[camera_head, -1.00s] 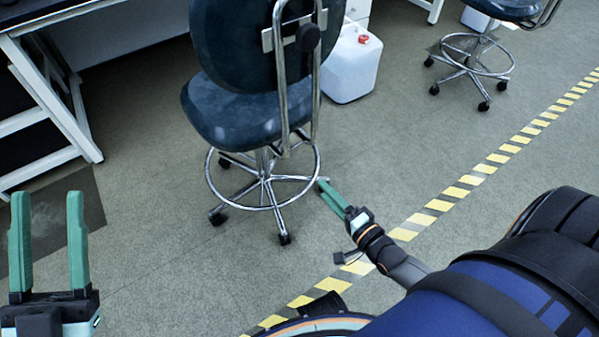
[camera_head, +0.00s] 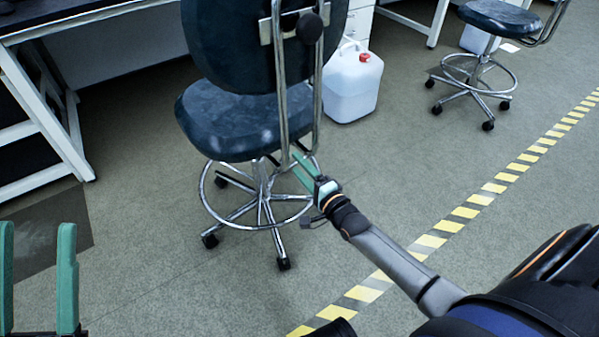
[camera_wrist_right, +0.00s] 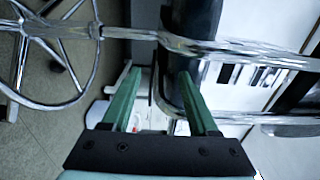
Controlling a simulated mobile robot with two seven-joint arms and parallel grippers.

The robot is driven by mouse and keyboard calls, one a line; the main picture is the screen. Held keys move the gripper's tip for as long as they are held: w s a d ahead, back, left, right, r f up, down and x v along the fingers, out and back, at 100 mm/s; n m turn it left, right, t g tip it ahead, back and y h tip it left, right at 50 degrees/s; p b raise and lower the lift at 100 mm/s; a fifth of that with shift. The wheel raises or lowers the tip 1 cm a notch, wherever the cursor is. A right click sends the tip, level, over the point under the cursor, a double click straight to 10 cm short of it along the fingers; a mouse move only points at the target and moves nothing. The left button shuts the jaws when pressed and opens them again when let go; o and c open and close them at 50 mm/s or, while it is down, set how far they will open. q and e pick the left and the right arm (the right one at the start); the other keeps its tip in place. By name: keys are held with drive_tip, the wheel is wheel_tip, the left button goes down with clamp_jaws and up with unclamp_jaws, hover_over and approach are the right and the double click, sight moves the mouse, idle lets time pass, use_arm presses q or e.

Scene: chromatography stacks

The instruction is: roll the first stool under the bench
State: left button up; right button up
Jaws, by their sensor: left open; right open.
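The near stool (camera_head: 232,122) has a dark blue seat and backrest, chrome back bars, a foot ring and a castered base. It stands upright on open floor, its back towards me. My right gripper (camera_head: 301,163) is open at the lower end of the back bars, just under seat height. In the right wrist view the open gripper (camera_wrist_right: 159,76) has a chrome bar (camera_wrist_right: 168,101) around its fingertips; I cannot tell whether they touch. My left gripper (camera_head: 36,235) is open and empty at the lower left, apart from the stool. The bench (camera_head: 55,112), white-framed with a dark top, stands at the left.
A white jug (camera_head: 352,88) with a red cap stands behind the stool, near white drawers (camera_head: 357,22). A second stool (camera_head: 484,72) is at the upper right. Yellow-striped floor tape (camera_head: 466,212) runs diagonally. A dark floor patch (camera_head: 45,238) lies at the left.

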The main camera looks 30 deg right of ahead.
drive_tip(key=shift+w+a, duration=0.1)
drive_tip(key=shift+w, duration=0.85)
drive_tip(key=shift+c, duration=0.2)
clamp_jaws()
drive_tip(key=shift+s+f, duration=0.1)
drive_tip(key=shift+f, duration=0.05)
idle(0.4)
